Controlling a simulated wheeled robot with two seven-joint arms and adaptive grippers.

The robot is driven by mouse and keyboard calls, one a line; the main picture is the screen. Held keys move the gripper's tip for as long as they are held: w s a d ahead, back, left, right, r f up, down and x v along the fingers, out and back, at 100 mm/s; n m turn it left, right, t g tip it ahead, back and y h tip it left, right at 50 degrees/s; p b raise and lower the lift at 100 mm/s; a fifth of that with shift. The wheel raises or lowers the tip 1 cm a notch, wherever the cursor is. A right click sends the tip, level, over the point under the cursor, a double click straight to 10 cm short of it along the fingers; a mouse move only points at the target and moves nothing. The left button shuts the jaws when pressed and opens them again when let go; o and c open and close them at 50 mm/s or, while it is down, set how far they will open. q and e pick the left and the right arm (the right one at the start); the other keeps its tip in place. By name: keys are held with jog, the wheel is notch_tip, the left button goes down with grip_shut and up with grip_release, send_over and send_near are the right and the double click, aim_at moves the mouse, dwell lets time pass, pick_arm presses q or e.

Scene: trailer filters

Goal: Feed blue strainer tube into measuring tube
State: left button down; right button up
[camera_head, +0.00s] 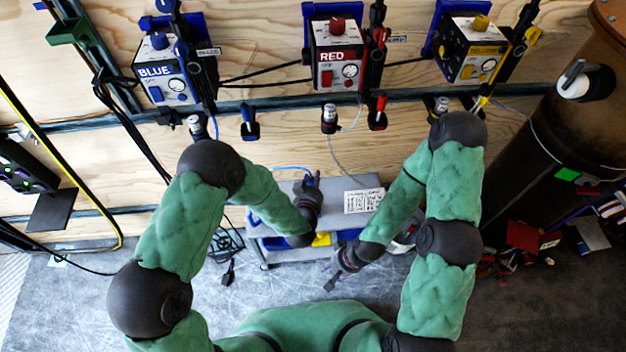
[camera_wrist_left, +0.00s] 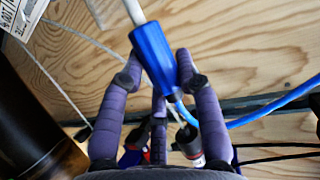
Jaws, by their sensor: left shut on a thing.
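The blue strainer (camera_wrist_left: 153,55) is a blue cylinder with a pale tube (camera_wrist_left: 135,10) at its upper end. A thin blue hose (camera_wrist_left: 270,107) runs by its lower end and off to the right. My left gripper (camera_wrist_left: 158,75) has its purple fingers closed around the strainer. In the head view my left gripper (camera_head: 311,183) is above the grey cart, with the blue hose (camera_head: 290,168) leading to it; the strainer is hard to make out there. My right gripper (camera_head: 335,278) is low, left of its forearm, and its finger opening is too small to judge. I cannot clearly identify the measuring tube.
BLUE (camera_head: 168,75), RED (camera_head: 338,55) and YELLOW (camera_head: 473,52) boxes hang along the wooden wall above a dark rail. A grey cart (camera_head: 262,252) with a printed sheet (camera_head: 363,201) is below. A large brown cylinder (camera_head: 545,130) stands right. Cables hang at left.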

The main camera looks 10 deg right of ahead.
pick_arm(q)
jog(key=c, duration=0.8)
grip_release()
jog(key=shift+s, duration=0.15)
jog(key=v, duration=1.1)
jog(key=shift+s+a+r, duration=0.15)
jog(key=shift+s, duration=0.2)
jog(key=s+a+f+n+g+p, duration=0.2)
jog(key=a+f+n+g+p, duration=0.15)
jog(key=a+f+g, duration=0.3)
jog(key=s+a+f+n+g+p, duration=0.1)
jog(key=s+a+f+g+p, duration=0.1)
jog(key=s, duration=0.3)
jog(key=s+a+f+n+g+p, duration=0.1)
jog(key=s+a+f+g+p, duration=0.1)
jog(key=s, duration=0.4)
jog(key=a+f+g, duration=0.1)
jog(key=a+g, duration=0.1)
jog(key=shift+s+a+h, duration=0.25)
jog(key=shift+s+h, duration=0.05)
jog(key=shift+s, duration=0.05)
